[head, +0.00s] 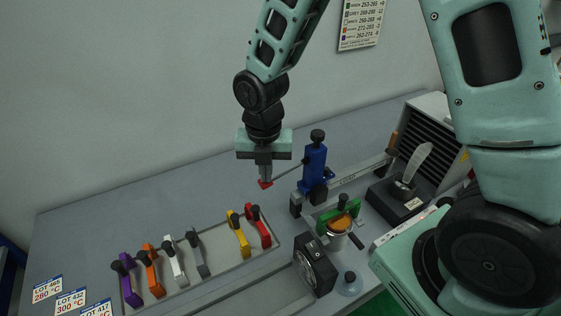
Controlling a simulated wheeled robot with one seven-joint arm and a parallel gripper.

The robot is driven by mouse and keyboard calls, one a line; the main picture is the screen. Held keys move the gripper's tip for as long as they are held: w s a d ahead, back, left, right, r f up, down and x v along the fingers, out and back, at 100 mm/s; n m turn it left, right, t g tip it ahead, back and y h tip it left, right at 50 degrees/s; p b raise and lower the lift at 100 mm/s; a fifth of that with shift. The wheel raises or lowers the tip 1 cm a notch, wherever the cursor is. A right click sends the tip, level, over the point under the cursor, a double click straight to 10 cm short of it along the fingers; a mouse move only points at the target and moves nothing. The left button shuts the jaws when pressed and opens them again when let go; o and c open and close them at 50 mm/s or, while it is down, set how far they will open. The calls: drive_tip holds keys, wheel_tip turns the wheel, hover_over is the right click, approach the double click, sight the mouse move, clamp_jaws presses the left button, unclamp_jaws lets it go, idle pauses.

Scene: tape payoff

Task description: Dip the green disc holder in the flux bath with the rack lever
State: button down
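The green disc holder (355,207) sits at the right over a small silver cup (338,242), apparently the flux bath. An orange disc (340,225) shows at the holder; whether it touches the bath's contents I cannot tell. A blue stand (314,166) with black knobs rises behind it. A thin dark rod, apparently the rack lever (290,171), runs left from the stand to a red tip (265,184). My gripper (265,178) points down with its fingers close together right at the red tip. Whether they grip it is too small to tell.
A grey tray (218,262) holds purple, orange, white, grey, yellow and red holders. A black dial box (314,266) and a small glass jar (349,285) stand in front of the cup. A black-based device (397,199) and a vented box (424,143) stand right. The table's back left is clear.

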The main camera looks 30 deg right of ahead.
drive_tip(key=shift+r, duration=0.15)
wheel_tip(320, 180, up, 8)
drive_tip(key=p, duration=0.8)
drive_tip(key=shift+r, duration=0.15)
idle(0.5)
idle(0.4)
drive_tip(key=s+a+m+b, duration=0.3)
drive_tip(key=s+m+b, duration=0.3)
drive_tip(key=s+m, duration=0.4)
drive_tip(key=s+a+f+m+b, duration=0.1)
drive_tip(key=s+a+m+b, duration=0.2)
drive_tip(key=s+m+b, duration=0.3)
drive_tip(key=s+m, duration=0.4)
drive_tip(key=m, duration=0.2)
drive_tip(key=shift+a+f+y, duration=0.15)
drive_tip(key=shift+f+y, duration=0.1)
drive_tip(key=shift+y, duration=0.05)
